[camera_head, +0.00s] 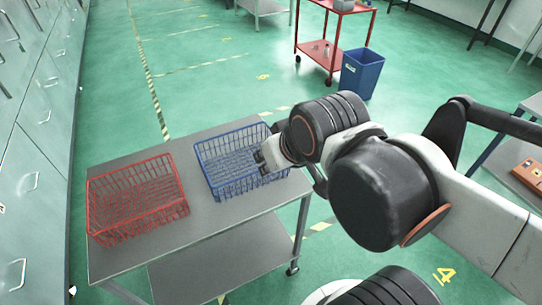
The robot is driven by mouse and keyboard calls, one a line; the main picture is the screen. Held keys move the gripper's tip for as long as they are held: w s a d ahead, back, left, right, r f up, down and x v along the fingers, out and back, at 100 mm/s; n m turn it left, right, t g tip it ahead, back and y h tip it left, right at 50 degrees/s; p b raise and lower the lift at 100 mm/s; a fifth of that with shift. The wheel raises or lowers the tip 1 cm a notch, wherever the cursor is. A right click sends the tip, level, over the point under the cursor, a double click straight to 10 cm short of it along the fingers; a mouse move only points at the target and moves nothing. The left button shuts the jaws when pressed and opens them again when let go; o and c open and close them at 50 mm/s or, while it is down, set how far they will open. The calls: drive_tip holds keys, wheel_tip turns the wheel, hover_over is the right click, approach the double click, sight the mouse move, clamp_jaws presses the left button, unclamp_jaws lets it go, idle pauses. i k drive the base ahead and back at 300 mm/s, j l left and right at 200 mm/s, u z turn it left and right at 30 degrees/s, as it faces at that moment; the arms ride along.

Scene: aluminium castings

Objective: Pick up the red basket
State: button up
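The red basket (137,201) is an empty-looking wire basket on the left part of a grey table (225,217). A blue wire basket (231,160) stands on the same table to its right. My gripper (262,161) is over the right side of the blue basket, well to the right of the red one. My arm comes in from the right and hides part of the blue basket's right end. The fingers are small and partly turned away, so their opening does not show clearly. I see nothing held.
Grey cabinets (32,130) line the left side. A red cart (333,48) and a blue bin (361,74) stand at the back. Another table (520,180) with an orange-brown object (530,172) is at the right edge. Green floor beyond the table is open.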

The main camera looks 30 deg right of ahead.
sight(177, 175)
drive_tip(key=i+j, duration=0.35)
drive_tip(key=j, duration=0.15)
drive_tip(key=i+j, duration=0.35)
drive_tip(key=j, duration=0.15)
drive_tip(key=k+u, duration=0.05)
